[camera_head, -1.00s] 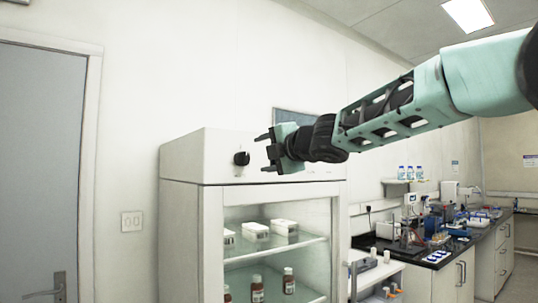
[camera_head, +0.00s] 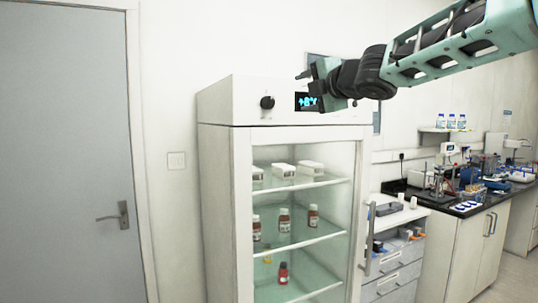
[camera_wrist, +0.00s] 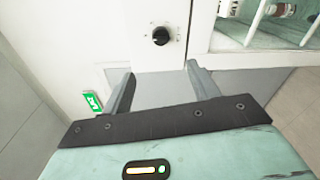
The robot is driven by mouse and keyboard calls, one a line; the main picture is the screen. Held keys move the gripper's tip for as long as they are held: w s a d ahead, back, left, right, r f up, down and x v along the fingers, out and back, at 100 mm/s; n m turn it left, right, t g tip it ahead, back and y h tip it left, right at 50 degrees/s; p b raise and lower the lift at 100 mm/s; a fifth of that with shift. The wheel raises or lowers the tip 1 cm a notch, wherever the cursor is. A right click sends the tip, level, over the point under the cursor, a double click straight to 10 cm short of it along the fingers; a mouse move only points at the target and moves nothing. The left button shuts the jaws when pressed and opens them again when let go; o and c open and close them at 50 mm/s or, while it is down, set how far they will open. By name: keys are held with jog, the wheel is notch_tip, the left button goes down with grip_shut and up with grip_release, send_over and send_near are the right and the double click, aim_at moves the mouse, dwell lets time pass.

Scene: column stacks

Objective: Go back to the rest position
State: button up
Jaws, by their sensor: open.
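My gripper (camera_head: 304,87) is in front of the upper part of a white glass-door cabinet (camera_head: 222,180) in the head view, near its blue-lit display (camera_head: 306,101). In the wrist view my gripper (camera_wrist: 162,86) has its two fingers spread apart with nothing between them. A black knob (camera_head: 267,102) sits on the cabinet's top panel; it also shows in the wrist view (camera_wrist: 161,36), above the fingers. The gripper appears apart from the knob.
Behind the glass, shelves hold white boxes (camera_head: 284,170) and brown bottles (camera_head: 284,220). A vertical door handle (camera_head: 369,240) is at the cabinet's right. A grey door (camera_head: 65,150) is at left. A dark lab bench (camera_head: 470,207) with equipment stands at right.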

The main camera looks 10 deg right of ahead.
jog(key=s+a+f+m+g+h, duration=0.1)
jog(key=s+a+f+m+g, duration=0.15)
jog(key=s+f, duration=0.4)
jog(key=s+a+f+m+g+h, duration=0.1)
jog(key=s+a+f+m+g, duration=0.2)
jog(key=f, duration=0.6)
jog(key=s+a+f+m+g+h, duration=0.1)
jog(key=s+f+m, duration=0.4)
jog(key=f, duration=0.3)
jog(key=s+f+m+g+h, duration=0.1)
jog(key=s+f+m+g, duration=0.1)
jog(key=s+f, duration=0.3)
jog(key=s+d+f+m+g, duration=0.1)
jog(key=s+f+g, duration=0.3)
jog(key=s, duration=1)
jog(key=s+d+f+m+g+h, duration=0.1)
jog(key=s+f+m+g, duration=0.2)
jog(key=s+f, duration=0.5)
jog(key=shift+s+d+h, duration=0.15)
jog(key=shift+s+h, duration=0.15)
jog(key=shift+s, duration=0.6)
jog(key=shift+f+g, duration=0.1)
jog(key=shift+g, duration=0.15)
